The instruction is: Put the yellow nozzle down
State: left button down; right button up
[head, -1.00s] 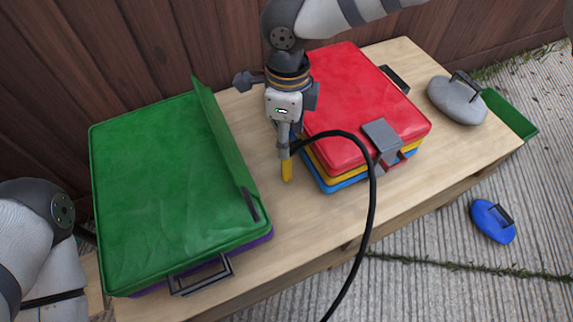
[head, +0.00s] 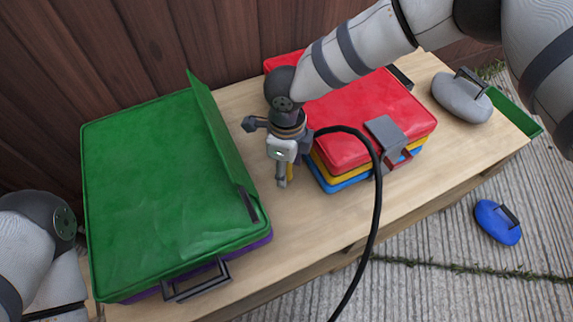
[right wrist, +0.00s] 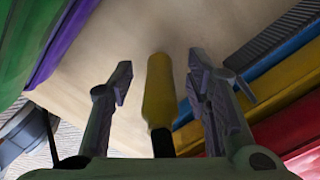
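The yellow nozzle (right wrist: 159,92) stands out between the two fingers of my right gripper (right wrist: 160,82) in the right wrist view. A gap shows on each side of it, so the gripper is open around it and does not visibly touch it. In the head view only a small part of the nozzle (head: 290,172) shows beside the right gripper (head: 284,180), low over the table between the two stacks. Whether the nozzle's tip touches the table is hard to tell. The black hose (head: 375,215) arches from beside the gripper over the table's front edge. My left gripper is out of view.
The wooden table (head: 330,222) has bare wood between the green case (head: 150,200) on the left and the red case (head: 365,125) on yellow and blue ones on the right. A grey rounded thing (head: 462,102) sits at the right end. A blue one (head: 497,224) lies on the ground.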

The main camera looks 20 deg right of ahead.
grip_shut()
